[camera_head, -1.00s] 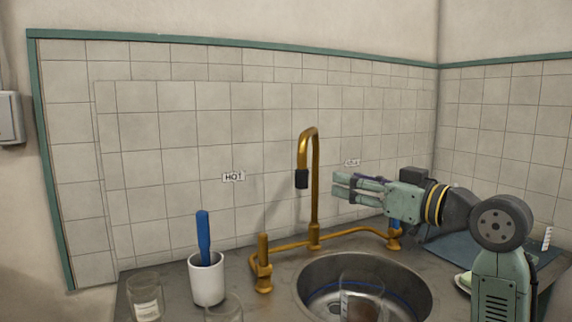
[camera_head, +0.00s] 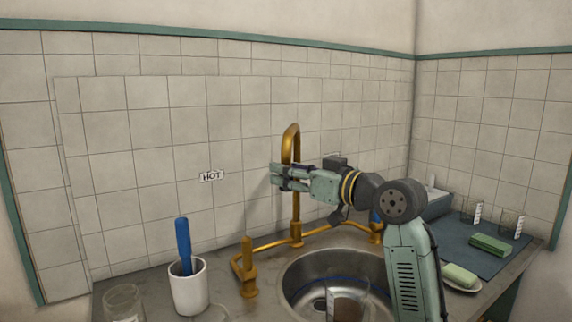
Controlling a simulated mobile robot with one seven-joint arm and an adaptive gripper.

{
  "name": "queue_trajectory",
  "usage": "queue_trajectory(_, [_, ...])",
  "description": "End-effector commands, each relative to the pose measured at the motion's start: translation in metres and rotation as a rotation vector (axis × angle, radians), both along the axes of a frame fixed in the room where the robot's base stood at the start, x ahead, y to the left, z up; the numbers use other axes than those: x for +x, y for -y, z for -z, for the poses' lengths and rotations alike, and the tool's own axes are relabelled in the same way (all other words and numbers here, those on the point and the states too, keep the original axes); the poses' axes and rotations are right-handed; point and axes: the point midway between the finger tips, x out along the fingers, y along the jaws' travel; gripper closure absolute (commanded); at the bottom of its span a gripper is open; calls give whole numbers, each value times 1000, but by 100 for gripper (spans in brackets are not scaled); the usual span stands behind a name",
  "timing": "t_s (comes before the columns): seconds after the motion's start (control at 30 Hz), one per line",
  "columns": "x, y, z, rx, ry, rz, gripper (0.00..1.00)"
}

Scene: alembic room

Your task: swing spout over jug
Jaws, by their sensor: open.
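The brass spout (camera_head: 291,135) rises from the tap behind the sink and arches over at the top. Its black tip is not visible now; my gripper covers that area. My gripper (camera_head: 274,177) is open, with its fingers pointing left across the spout. I cannot tell whether the spout lies between the fingers or whether they touch it. A clear glass vessel (camera_head: 347,304), perhaps the jug, stands in the sink, cut off by the lower edge of the picture.
A white cup (camera_head: 189,290) with a blue-handled tool (camera_head: 183,245) and a glass (camera_head: 124,303) stand left of the sink (camera_head: 305,272). A brass tap post (camera_head: 248,268) stands near them. A green sponge (camera_head: 490,245) and soap (camera_head: 459,275) lie at right.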

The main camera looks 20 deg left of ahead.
Motion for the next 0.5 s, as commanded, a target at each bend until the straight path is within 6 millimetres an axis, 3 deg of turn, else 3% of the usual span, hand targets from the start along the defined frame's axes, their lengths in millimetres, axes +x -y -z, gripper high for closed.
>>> queue_trajectory(0.2, [6, -13, 0, 0, -1, 0, 55])
queue_trajectory(0.5, [6, -14, 0, 0, 0, 0, 59])
